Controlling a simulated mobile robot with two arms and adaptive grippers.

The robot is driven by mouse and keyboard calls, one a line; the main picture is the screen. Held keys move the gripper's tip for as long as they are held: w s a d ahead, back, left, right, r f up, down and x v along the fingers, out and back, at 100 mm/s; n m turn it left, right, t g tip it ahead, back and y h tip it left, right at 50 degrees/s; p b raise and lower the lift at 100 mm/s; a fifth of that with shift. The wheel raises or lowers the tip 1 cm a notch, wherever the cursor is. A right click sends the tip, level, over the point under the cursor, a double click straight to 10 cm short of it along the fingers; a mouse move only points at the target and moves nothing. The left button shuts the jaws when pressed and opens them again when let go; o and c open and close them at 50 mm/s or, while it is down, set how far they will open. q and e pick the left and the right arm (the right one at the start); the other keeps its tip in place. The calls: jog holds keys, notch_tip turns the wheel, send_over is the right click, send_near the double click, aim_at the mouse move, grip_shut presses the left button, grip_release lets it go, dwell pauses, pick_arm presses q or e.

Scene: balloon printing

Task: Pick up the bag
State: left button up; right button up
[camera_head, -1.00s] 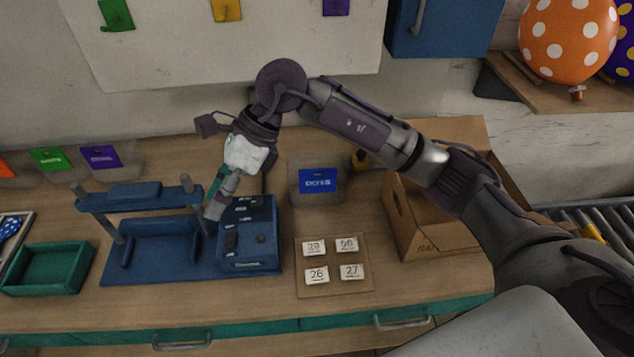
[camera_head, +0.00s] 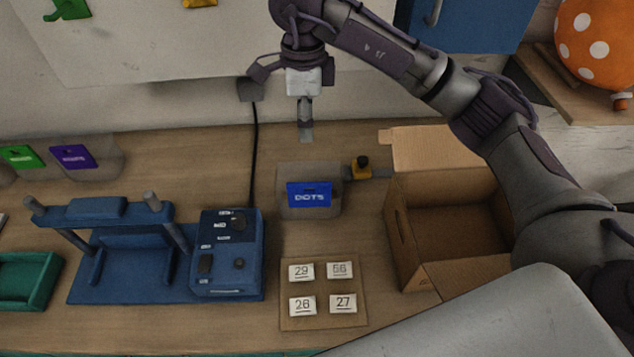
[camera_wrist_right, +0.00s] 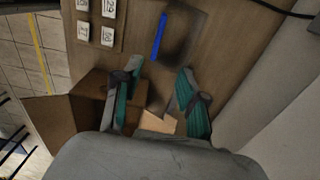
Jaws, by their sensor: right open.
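A clear, greyish bag with a blue DOTS label (camera_head: 310,194) stands on the table near the back, in the middle of the head view. In the right wrist view its blue label (camera_wrist_right: 159,38) shows edge-on, beyond the fingertips. My right gripper (camera_head: 306,130) hangs above and behind this bag in the head view, pointing down, apart from it. In the right wrist view its two teal-lined fingers (camera_wrist_right: 160,75) are spread with nothing between them. Two more bags, with a green label (camera_head: 20,157) and a purple label (camera_head: 74,157), stand at the left. My left gripper is not in view.
A blue press (camera_head: 120,262) with a control box (camera_head: 228,252) stands left of the DOTS bag. An open cardboard box (camera_head: 455,235) is on the right, a small yellow-and-black item (camera_head: 361,167) beside the bag. A board with numbered tiles (camera_head: 322,320) lies in front.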

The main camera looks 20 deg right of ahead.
pick_arm(q)
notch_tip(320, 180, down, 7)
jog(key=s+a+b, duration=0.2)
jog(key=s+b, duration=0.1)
jog(key=b, duration=0.3)
pick_arm(e)
send_over(309, 184)
jog(key=w, duration=0.1)
notch_tip(309, 184, down, 7)
jog(key=f+p, duration=0.1)
jog(key=f, duration=0.3)
jog(key=f+p, duration=0.1)
jog(key=f, duration=0.4)
jog(key=s+f+p, duration=0.1)
jog(key=f+p, duration=0.1)
jog(key=f, duration=0.2)
jog(key=shift+f, duration=0.15)
jog(key=shift+w+f, duration=0.15)
jog(key=shift+f, duration=0.15)
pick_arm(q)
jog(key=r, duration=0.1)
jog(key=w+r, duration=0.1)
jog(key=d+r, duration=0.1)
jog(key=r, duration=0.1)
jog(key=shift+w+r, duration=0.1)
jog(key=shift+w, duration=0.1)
pick_arm(e)
grip_shut()
